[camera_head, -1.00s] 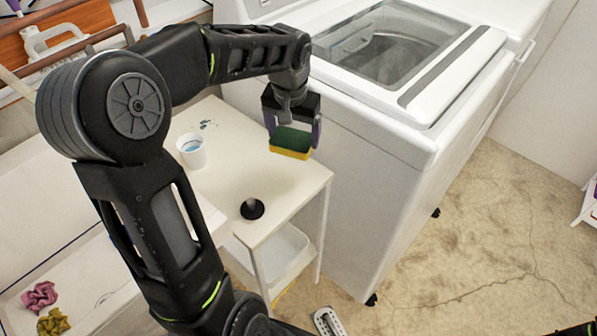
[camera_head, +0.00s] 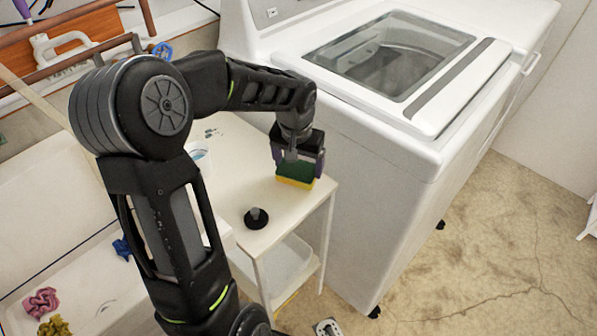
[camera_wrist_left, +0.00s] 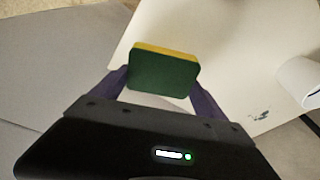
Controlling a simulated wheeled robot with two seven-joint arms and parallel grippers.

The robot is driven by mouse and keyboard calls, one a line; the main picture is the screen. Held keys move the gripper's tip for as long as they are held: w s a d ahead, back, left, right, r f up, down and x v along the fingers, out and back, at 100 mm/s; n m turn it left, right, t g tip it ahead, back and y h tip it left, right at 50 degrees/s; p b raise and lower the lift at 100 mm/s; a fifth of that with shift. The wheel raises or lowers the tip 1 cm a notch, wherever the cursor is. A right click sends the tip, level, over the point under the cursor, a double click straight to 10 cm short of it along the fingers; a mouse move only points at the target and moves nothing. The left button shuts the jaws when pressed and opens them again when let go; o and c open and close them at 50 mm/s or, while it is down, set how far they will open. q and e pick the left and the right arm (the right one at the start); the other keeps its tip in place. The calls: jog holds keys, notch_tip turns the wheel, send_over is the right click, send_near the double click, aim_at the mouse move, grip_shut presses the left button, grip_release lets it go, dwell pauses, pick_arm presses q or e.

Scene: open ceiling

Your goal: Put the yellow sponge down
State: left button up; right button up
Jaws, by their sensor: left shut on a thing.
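The yellow sponge (camera_head: 296,174) has a dark green top layer and a yellow lower layer. It is between the fingers of my left gripper (camera_head: 297,165), at the right side of the small white table (camera_head: 238,172). My left gripper is shut on it. In the left wrist view the sponge (camera_wrist_left: 163,73) sits between the two purple fingers, green face toward the camera, with the pale tabletop (camera_wrist_left: 225,40) beyond it. I cannot tell whether its underside touches the table. My right gripper is not in view.
A black plunger-like piece (camera_head: 256,217) stands at the table's front. A white cup (camera_head: 199,157) is partly hidden behind my arm. The white washing machine (camera_head: 390,165) stands close on the right. Pink (camera_head: 41,302) and yellow cloths (camera_head: 54,327) lie at lower left.

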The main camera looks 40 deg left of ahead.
aim_at(298, 168)
pick_arm(q)
jog(key=shift+f, duration=1.55)
jog(key=shift+f, duration=0.15)
jog(key=o, duration=1.8)
jog(key=shift+r, duration=0.2)
jog(key=r, duration=0.4)
jog(key=s+r, duration=0.1)
jog(key=r, duration=0.3)
jog(key=s+d+r, duration=0.1)
jog(key=r, duration=0.2)
jog(key=shift+r, duration=0.4)
jog(key=shift+s+d+f, duration=0.1)
